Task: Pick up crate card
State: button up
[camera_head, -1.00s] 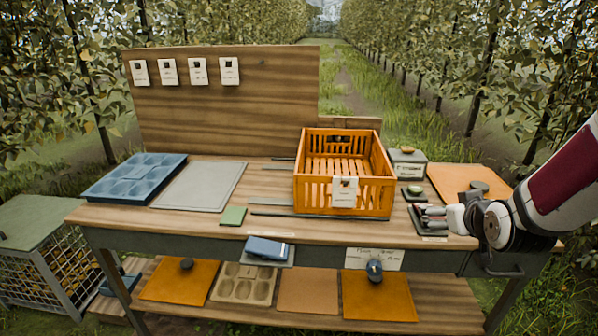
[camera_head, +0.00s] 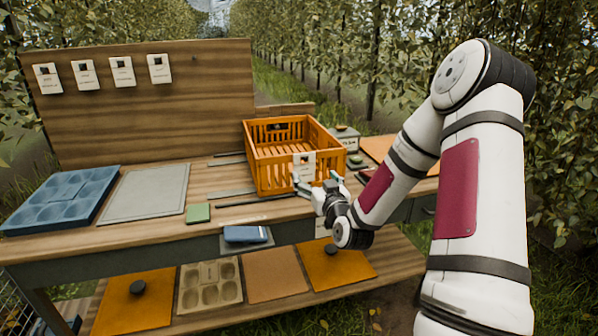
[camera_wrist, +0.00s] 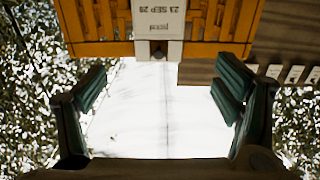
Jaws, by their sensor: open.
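The white crate card (camera_head: 304,164) hangs on the front wall of the orange slatted crate (camera_head: 268,177), which stands on the wooden bench. In the wrist view the card (camera_wrist: 158,24) is at the top centre, upside down with printed date text, against the crate's slats (camera_wrist: 97,48). My gripper (camera_head: 318,182) is in front of the crate's near right part, close to the card's lower edge. In the wrist view my gripper (camera_wrist: 164,82) has its green fingers spread wide with nothing between them. The card lies beyond the fingertips.
A backboard (camera_head: 150,110) carries several cards (camera_head: 122,71). A blue tray (camera_head: 62,198), grey mat (camera_head: 146,192) and green block (camera_head: 198,213) lie left of the crate. A scale-like box (camera_head: 346,138) stands behind right. The lower shelf holds mats and a moulded tray (camera_head: 210,283).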

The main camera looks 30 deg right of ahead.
aim_at(304, 168)
jog(key=x, duration=0.8)
jog(key=shift+w+d+r, duration=0.15)
jog(key=shift+w+d, duration=0.05)
jog(key=shift+w, duration=0.1)
jog(key=c, duration=1)
